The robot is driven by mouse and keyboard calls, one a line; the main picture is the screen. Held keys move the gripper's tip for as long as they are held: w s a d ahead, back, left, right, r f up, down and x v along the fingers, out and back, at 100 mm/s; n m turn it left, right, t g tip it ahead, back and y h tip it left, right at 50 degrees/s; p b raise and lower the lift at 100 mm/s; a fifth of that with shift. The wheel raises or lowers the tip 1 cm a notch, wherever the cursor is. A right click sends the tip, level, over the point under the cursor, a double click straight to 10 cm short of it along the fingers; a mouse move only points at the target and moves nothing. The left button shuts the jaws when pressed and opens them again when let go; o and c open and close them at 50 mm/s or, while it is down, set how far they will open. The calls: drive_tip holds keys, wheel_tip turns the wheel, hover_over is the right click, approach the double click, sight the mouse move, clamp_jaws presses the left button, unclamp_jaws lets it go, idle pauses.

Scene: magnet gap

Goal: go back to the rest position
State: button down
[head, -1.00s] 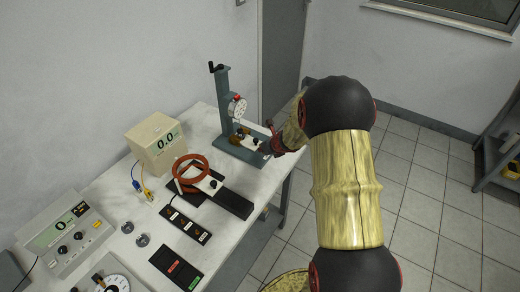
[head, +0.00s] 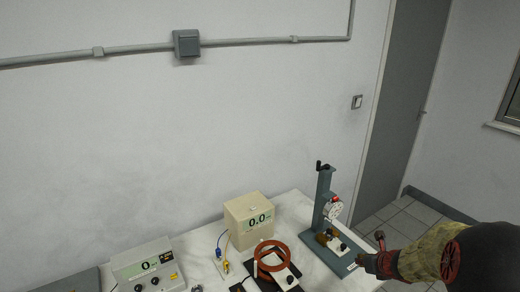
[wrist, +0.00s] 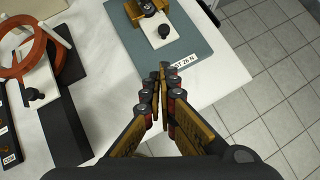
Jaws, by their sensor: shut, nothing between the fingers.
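My gripper (wrist: 159,75) is shut and empty in the wrist view, its fingertips together over the front edge of the stand's grey base plate (wrist: 190,50), by a label ending in "26 N". I cannot tell from these views whether the fingertips touch the plate.
The white bench (wrist: 95,20) carries a red-orange coil (head: 272,256), a beige meter box (head: 249,218) reading 0.0 and a grey console (head: 147,268). A wall stands behind the bench. Tiled floor (wrist: 275,80) is open to the right.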

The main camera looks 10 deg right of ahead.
drive_tip(key=s+a+r+n+g+y, duration=0.2)
drive_tip(key=s+a+r+n, duration=0.3)
drive_tip(key=a+n, duration=0.5)
drive_tip(key=s+a+r+n+g+y, duration=0.2)
drive_tip(key=s+a+n, duration=0.55)
drive_tip(key=n, duration=0.45)
drive_tip(key=s+a+r+n+h, duration=0.1)
drive_tip(key=s+a+r+n, duration=0.3)
drive_tip(key=s+r+n, duration=0.2)
drive_tip(key=s+a+r+n+t+h, duration=0.1)
drive_tip(key=s+a+r+n+h, duration=0.1)
drive_tip(key=s+a+r+n, duration=0.2)
drive_tip(key=shift+s+a+r+n, duration=0.35)
drive_tip(key=shift+s+r+n, duration=1)
drive_tip(key=shift+r+n, duration=1.25)
drive_tip(key=shift+r+m, duration=0.25)
drive_tip(key=shift+m, duration=0.05)
